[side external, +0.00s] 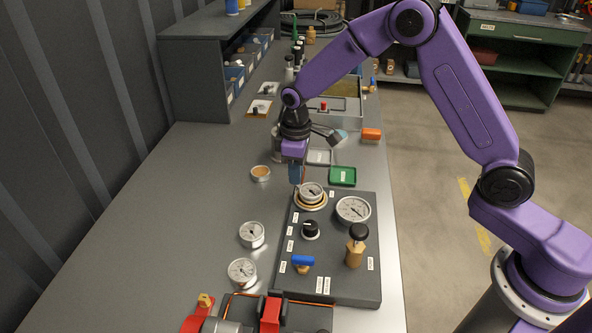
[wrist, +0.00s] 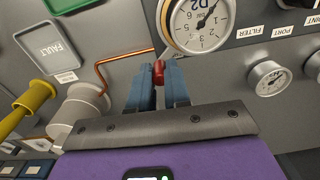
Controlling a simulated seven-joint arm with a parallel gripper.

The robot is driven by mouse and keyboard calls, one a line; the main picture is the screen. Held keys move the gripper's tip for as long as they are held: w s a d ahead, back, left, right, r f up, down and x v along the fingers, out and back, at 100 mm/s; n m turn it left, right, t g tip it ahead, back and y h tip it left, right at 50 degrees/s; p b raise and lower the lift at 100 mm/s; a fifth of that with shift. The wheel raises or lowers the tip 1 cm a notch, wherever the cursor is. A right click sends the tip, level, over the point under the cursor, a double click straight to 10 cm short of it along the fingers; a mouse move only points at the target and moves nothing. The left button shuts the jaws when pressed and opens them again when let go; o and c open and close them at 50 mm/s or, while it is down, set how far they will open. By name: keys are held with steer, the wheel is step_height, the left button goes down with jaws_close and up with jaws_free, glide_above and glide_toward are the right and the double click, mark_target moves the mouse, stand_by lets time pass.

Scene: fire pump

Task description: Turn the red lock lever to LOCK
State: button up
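The red lock lever (wrist: 158,72) shows in the wrist view as a small rounded red tip at the lower left edge of a round gauge (wrist: 198,25). My gripper (wrist: 159,80) has its blue fingertips close together, one on each side of the red tip, and they appear to grip it. In the side view my gripper (side external: 296,180) points down beside the brass-ringed gauge (side external: 312,191) at the far left corner of the dark panel (side external: 334,272). The lever is hidden there. No LOCK mark can be read in either view.
A bent copper tube (wrist: 125,58) runs close to my fingertips. A larger gauge (side external: 353,210), a black knob (side external: 310,229), a brass valve (side external: 355,252) and a blue handle (side external: 303,261) stand on the panel. A green tray (side external: 343,176) lies just behind. The bench at left is mostly clear.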

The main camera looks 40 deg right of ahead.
jaws_close()
steer(key=shift+d, duration=0.1)
steer(key=d+m, duration=0.1)
steer(key=m, duration=0.2)
steer(key=shift+s+d+m, duration=0.2)
steer(key=shift+d+m, duration=0.1)
steer(key=shift+d, duration=0.05)
steer(key=m, duration=0.1)
steer(key=d+m, duration=0.1)
steer(key=shift+s+d+m, duration=0.15)
steer(key=shift+s+m, duration=0.15)
steer(key=shift+s, duration=0.05)
steer(key=m, duration=0.1)
steer(key=s+d+m, duration=0.1)
steer(key=shift+m, duration=0.3)
steer(key=shift+s+d+m, duration=0.25)
steer(key=shift+s+m, duration=0.05)
steer(key=shift+m, duration=0.5)
steer(key=shift+s+d+m, duration=0.25)
steer(key=shift+s+m, duration=0.05)
steer(key=shift+m, duration=0.5)
steer(key=o, duration=0.7)
jaws_free()
steer(key=shift+s, duration=0.1)
steer(key=shift+c, duration=0.2)
